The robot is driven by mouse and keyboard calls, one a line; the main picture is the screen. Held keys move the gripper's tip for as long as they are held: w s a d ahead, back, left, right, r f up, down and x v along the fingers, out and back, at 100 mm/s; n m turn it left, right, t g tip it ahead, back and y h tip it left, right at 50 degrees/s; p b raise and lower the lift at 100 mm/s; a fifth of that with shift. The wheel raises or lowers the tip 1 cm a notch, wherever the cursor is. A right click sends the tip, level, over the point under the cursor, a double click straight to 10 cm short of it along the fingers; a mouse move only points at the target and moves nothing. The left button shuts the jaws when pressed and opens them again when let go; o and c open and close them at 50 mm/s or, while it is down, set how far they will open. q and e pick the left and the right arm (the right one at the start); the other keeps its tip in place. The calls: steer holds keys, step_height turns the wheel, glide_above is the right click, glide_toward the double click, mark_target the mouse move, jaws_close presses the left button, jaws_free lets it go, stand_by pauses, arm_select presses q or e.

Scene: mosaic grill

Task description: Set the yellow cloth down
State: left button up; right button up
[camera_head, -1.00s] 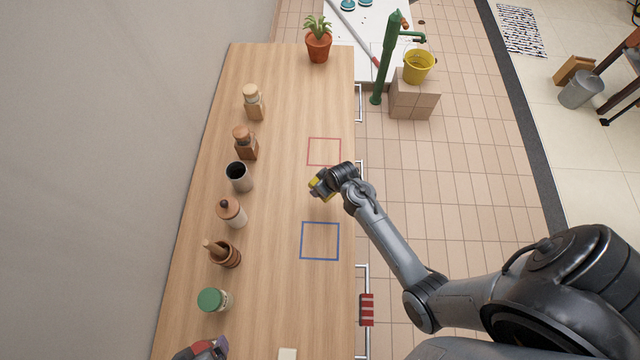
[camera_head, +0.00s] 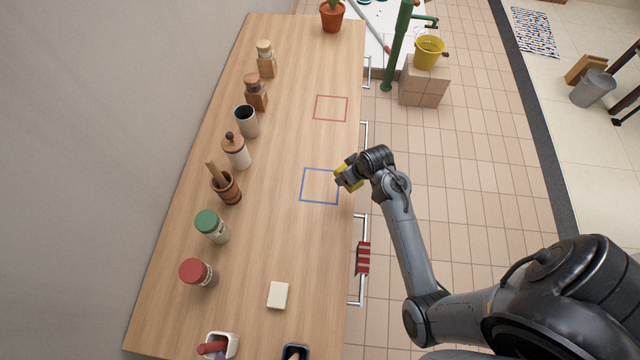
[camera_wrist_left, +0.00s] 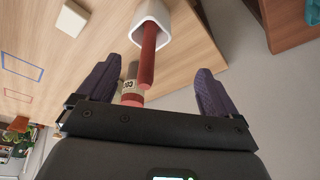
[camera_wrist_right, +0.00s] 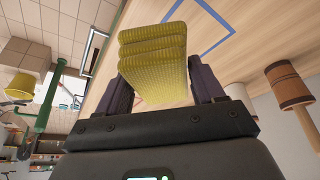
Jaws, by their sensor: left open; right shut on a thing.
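The yellow cloth (camera_wrist_right: 152,55) is folded and ribbed, and it fills the space between the fingers of my right gripper (camera_wrist_right: 165,92) in the right wrist view. My right gripper (camera_head: 347,178) is shut on the cloth (camera_head: 343,170) in the head view, at the right edge of the blue square outline (camera_head: 303,186). Whether the cloth touches the counter cannot be told. My left gripper (camera_wrist_left: 155,85) is open in the left wrist view, with a white holder (camera_wrist_left: 151,14) and its red handle beyond the fingers. The left gripper is out of the head view.
A red square outline (camera_head: 331,108) lies farther back on the wooden counter (camera_head: 290,140). Jars, mills, a grey cup and a mortar (camera_head: 226,188) line its left side. A cream block (camera_head: 278,295) lies nearer. A red striped towel (camera_head: 363,259) hangs on a rail at the right edge.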

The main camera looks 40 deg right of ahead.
steer(key=b, duration=0.1)
glide_above(318, 183)
steer(key=s, duration=0.2)
steer(key=f, duration=0.5)
steer(key=shift+w+d+f, duration=0.1)
steer(key=shift+d+f, duration=0.1)
steer(key=shift+f, duration=0.1)
steer(key=shift+w+a+f, duration=0.2)
steer(key=shift+f+b, duration=0.4)
steer(key=shift+f, duration=1.55)
steer(key=shift+f, duration=0.1)
steer(key=shift+f, duration=0.1)
steer(key=o, duration=1)
